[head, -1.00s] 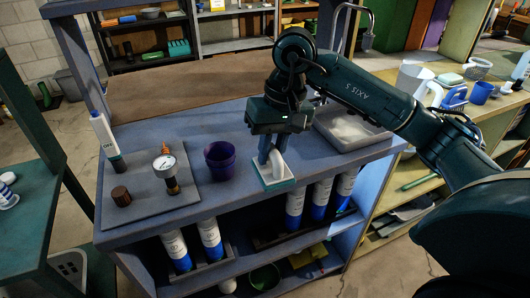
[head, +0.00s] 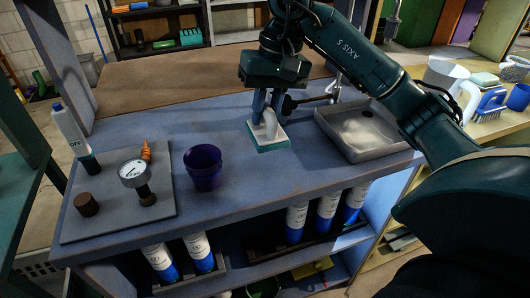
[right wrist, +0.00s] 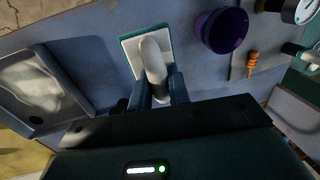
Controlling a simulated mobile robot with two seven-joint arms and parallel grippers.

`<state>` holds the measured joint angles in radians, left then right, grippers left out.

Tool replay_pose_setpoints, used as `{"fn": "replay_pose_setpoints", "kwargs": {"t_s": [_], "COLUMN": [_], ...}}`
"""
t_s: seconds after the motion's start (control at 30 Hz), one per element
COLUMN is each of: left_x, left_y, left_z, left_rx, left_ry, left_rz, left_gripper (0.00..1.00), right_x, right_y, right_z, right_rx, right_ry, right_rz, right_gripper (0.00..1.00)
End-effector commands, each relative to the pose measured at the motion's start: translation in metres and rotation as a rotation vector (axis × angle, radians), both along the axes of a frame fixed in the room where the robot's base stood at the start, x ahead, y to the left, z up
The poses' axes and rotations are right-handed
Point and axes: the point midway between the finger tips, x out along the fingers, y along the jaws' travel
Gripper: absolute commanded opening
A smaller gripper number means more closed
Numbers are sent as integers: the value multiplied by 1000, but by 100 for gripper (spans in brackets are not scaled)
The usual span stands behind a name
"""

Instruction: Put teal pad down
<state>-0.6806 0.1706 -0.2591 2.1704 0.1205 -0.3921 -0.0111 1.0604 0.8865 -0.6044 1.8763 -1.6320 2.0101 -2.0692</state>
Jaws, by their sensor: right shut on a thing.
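The teal pad (head: 258,146) is a flat square with a white top, a teal edge and a white upright handle (head: 270,124). It is level, at the blue-grey bench top (head: 240,205), between the purple cup and the grey basin. I cannot tell whether its underside touches the bench. My right gripper (head: 267,112) comes from above and is shut on the handle. The right wrist view shows the pad (right wrist: 129,47) with its handle (right wrist: 152,55) between the fingers (right wrist: 158,90). My left gripper is not in view.
A purple cup (head: 204,168) stands left of the pad. Further left, a grey board (head: 110,215) holds a gauge (head: 134,173), a brown knob (head: 86,204) and an orange fitting (head: 146,152). A grey basin (head: 350,148) is to the right. Bench in front of the pad is clear.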

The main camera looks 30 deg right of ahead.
Motion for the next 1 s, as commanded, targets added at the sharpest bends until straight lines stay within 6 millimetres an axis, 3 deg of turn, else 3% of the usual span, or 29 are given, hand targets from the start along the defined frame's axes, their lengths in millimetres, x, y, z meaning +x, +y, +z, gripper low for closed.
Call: {"fn": "replay_pose_setpoints", "kwargs": {"t_s": [0.1,0.5,0.97,1.0], "left_x": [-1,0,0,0], "left_y": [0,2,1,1], "left_z": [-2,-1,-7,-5], "left_rx": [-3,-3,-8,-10], "left_ry": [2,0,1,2], "left_rz": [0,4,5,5], "left_gripper": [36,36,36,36], "right_x": [-1,-1,0,0], "right_y": [0,0,0,0], "right_z": [-24,-72,-83,-81], "right_rx": [-1,-1,0,0], "right_ry": [4,2,-1,-1], "right_rz": [1,0,1,1], "right_gripper": [0,0,0,21]}}
